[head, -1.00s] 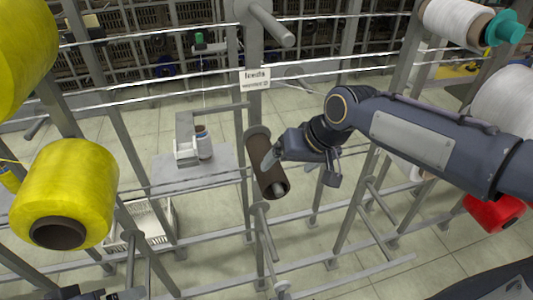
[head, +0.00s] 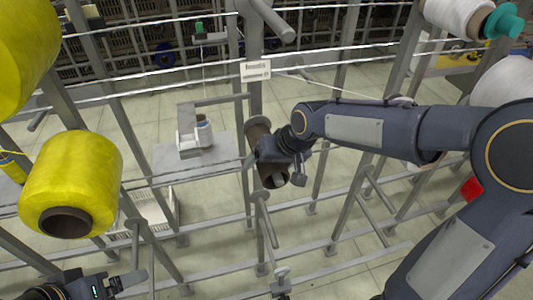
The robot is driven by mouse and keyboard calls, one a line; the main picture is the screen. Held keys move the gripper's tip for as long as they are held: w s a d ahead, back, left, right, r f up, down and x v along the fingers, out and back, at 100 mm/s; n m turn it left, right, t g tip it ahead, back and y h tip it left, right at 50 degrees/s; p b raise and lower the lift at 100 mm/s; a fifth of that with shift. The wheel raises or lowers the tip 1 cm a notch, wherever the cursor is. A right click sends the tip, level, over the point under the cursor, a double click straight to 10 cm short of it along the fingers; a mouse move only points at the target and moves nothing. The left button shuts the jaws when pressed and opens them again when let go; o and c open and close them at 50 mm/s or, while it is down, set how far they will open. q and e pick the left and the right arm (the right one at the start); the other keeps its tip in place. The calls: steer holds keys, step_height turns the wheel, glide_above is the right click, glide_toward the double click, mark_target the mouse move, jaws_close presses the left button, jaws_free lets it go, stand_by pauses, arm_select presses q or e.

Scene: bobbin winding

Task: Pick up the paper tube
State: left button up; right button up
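The brown paper tube (head: 257,133) sits on a grey peg of the rack near the middle of the head view, tilted with its open lower end toward me. My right gripper (head: 270,158) is at the tube, covering its middle part. Its fingers are mostly hidden by the gripper body and the tube, so whether they are closed on it does not show. My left gripper (head: 133,282) is at the bottom left edge, far from the tube, and only partly in view.
Yellow yarn cones (head: 75,180) hang at the left. White yarn spools (head: 455,18) sit at the upper right. Grey rack posts and empty pegs (head: 265,220) surround the tube. A winding machine (head: 195,135) stands on a small table behind.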

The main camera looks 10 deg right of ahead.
steer(key=c, duration=0.9)
steer(key=shift+c, duration=0.4)
steer(key=shift+r, duration=0.2)
